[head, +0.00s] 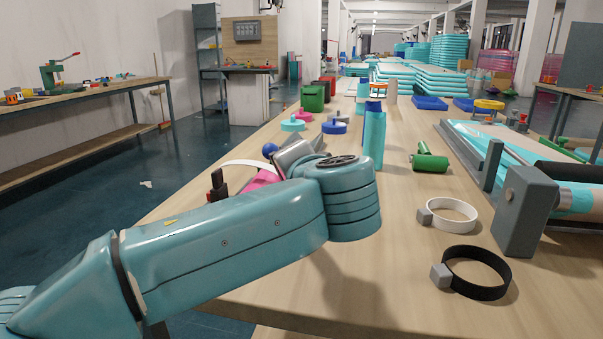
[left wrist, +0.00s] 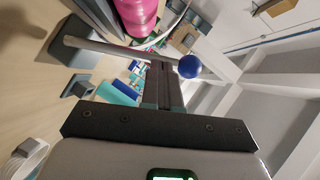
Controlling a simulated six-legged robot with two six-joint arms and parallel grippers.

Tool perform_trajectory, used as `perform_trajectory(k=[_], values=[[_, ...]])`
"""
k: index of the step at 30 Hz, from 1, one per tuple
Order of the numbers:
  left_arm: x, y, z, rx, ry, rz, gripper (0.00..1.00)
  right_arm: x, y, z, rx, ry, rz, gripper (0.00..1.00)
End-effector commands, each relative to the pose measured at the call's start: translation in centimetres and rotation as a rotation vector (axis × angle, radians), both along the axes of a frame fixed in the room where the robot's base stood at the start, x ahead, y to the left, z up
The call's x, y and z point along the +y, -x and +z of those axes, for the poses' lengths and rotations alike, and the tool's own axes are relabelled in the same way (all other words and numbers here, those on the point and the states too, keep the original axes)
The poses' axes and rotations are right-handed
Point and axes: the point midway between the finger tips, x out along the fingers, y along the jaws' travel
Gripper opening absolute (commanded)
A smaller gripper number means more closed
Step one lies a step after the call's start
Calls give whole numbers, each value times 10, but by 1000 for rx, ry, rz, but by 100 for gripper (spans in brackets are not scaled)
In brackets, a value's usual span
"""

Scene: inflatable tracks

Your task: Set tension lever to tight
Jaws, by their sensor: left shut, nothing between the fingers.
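The tension lever appears to be the pale rod (left wrist: 105,47) with a blue ball knob (left wrist: 190,67) in the left wrist view. The rod runs from a grey block (left wrist: 72,57) to the knob. In the head view the blue knob (head: 270,149) shows just beyond my left arm, whose bulk hides most of the lever. My left gripper (left wrist: 161,67) is shut and empty, its fingertips at the rod close to the knob. I cannot tell whether they touch it. My right gripper is in neither view.
A pink roll (left wrist: 138,14) lies beside the lever. A white ring strap (head: 452,214) and a black one (head: 480,272) lie at the right, near a grey upright block (head: 525,212).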

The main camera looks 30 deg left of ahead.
Motion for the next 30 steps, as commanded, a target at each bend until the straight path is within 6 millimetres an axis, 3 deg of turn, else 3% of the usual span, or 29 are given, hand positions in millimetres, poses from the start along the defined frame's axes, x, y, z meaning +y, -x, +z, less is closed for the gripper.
perform_trajectory(k=[9, 30], values=[[10, 2, -3, -24, 87, 0, 0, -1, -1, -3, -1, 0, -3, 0], [10, 2, -3, -27, 97, -2, 0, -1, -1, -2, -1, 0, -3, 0]])
